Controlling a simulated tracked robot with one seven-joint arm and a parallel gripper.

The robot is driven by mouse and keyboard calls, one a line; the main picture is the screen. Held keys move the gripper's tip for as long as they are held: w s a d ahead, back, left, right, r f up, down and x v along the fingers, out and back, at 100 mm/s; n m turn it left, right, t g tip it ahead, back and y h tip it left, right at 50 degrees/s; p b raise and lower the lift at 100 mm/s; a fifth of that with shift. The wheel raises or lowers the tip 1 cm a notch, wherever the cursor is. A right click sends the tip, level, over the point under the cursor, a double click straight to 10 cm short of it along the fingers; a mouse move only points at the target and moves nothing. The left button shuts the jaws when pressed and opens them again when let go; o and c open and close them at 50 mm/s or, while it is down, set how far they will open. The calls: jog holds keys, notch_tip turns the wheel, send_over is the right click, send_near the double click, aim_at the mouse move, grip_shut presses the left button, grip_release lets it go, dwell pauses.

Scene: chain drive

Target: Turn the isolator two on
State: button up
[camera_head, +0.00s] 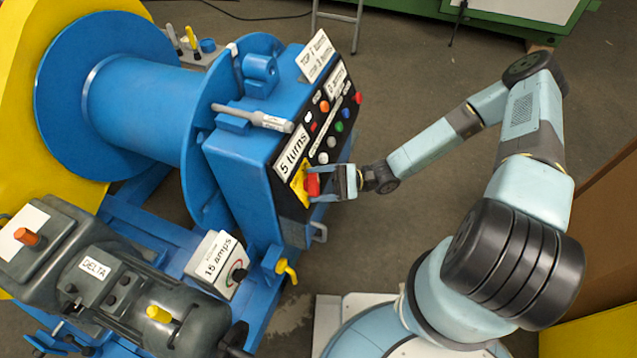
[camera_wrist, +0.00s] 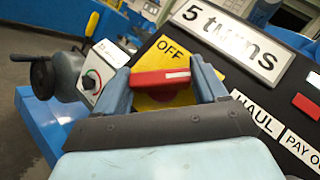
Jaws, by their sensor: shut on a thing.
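A red isolator handle (camera_head: 313,184) sits on a yellow plate (camera_head: 300,186) at the lower end of the black control panel on the blue winch box. In the wrist view the red handle (camera_wrist: 160,77) lies crosswise between my two fingers, with the word OFF on the yellow plate (camera_wrist: 178,58) above it. My gripper (camera_head: 318,184) is shut on the handle, and it also shows in the wrist view (camera_wrist: 160,85). I cannot tell from the frames whether this handle is isolator two. The plate's lower part is hidden by my gripper.
A "5 turns" label (camera_head: 291,152) and several coloured buttons sit farther up the panel. A "15 amps" dial box (camera_head: 217,263) and a yellow tap handle (camera_head: 287,270) are below. A blue drum (camera_head: 140,115) stands at left. Open floor lies right of the panel.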

jog(key=shift+o, duration=0.2)
jog(key=shift+s+f+m+t+y, duration=0.2)
jog(key=shift+m+t+y, duration=0.1)
jog(key=shift+m, duration=0.2)
jog(key=o, duration=1)
jog(key=shift+w+r, duration=0.1)
jog(key=shift+r, duration=0.05)
jog(key=shift+c, duration=0.2)
jog(key=v, duration=1.4)
